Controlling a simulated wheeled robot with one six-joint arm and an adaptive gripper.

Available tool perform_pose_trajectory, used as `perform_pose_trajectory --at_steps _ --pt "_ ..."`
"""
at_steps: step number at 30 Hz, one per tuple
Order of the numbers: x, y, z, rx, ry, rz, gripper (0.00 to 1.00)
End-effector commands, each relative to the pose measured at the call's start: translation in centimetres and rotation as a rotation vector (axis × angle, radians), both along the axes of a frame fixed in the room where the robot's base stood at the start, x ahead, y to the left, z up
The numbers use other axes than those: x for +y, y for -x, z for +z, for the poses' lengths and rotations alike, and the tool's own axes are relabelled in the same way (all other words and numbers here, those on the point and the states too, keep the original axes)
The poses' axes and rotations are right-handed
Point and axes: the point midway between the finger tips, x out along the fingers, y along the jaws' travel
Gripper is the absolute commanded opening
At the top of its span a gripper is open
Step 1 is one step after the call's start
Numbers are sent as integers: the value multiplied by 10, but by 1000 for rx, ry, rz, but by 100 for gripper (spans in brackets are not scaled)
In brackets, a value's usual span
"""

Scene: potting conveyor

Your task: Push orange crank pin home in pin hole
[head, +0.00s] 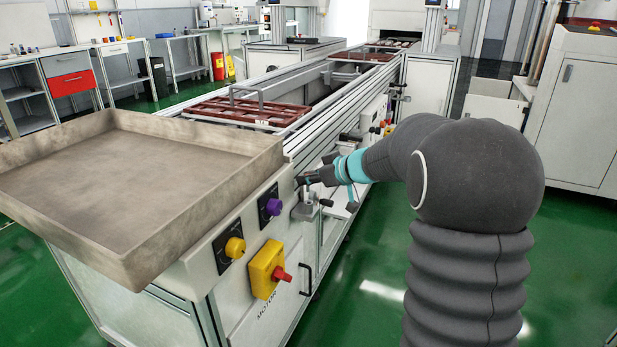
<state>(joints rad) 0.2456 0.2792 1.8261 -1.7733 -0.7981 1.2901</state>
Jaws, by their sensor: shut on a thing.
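My gripper (307,180) is at the side of the conveyor, just right of the purple knob. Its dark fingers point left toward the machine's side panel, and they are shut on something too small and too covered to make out. No orange pin can be told apart at the fingers. A small grey metal bracket (304,208) sits on the panel right below the fingers. The pin hole does not show; I cannot tell whether the fingers touch the bracket.
A wide grey tray (140,262) overhangs the near left. A black handle (306,279) is below. Green floor lies open at right.

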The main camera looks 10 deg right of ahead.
Motion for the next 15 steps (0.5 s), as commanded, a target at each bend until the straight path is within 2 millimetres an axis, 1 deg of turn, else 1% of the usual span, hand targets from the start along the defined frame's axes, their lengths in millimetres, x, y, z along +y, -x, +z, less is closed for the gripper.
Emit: perform_pose_trajectory --at_steps 1,10,15 --pt "0 0 -6 -1 1 0 0" --pt "0 0 -20 -1 1 1 0" --pt "0 0 -16 -1 1 0 0"
